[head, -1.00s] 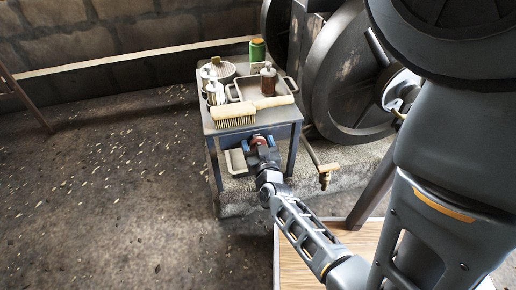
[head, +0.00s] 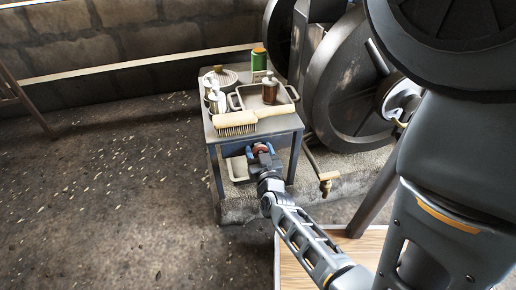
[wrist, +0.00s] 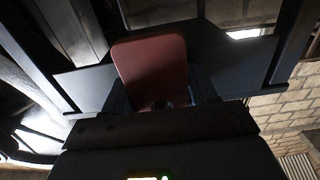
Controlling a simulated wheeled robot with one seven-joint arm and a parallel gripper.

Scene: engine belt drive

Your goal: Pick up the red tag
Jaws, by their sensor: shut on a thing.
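The red tag (wrist: 152,72) is a flat, dark red plate with rounded corners, seen close up in the wrist view. In the head view the red tag (head: 259,148) shows as a small reddish patch at the front of the small table, below the tabletop edge. My gripper (head: 262,157) is shut on the tag; in the wrist view my gripper (wrist: 165,104) has its jaws at the tag's lower end. The jaws and the wrist hide part of the tag.
The small table (head: 290,122) holds a brush (head: 237,122), a tray (head: 284,103), bottles and a green can (head: 258,60). A lower tray (head: 237,168) sits beneath. A large wheel (head: 350,90) stands at right. The floor at left is clear.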

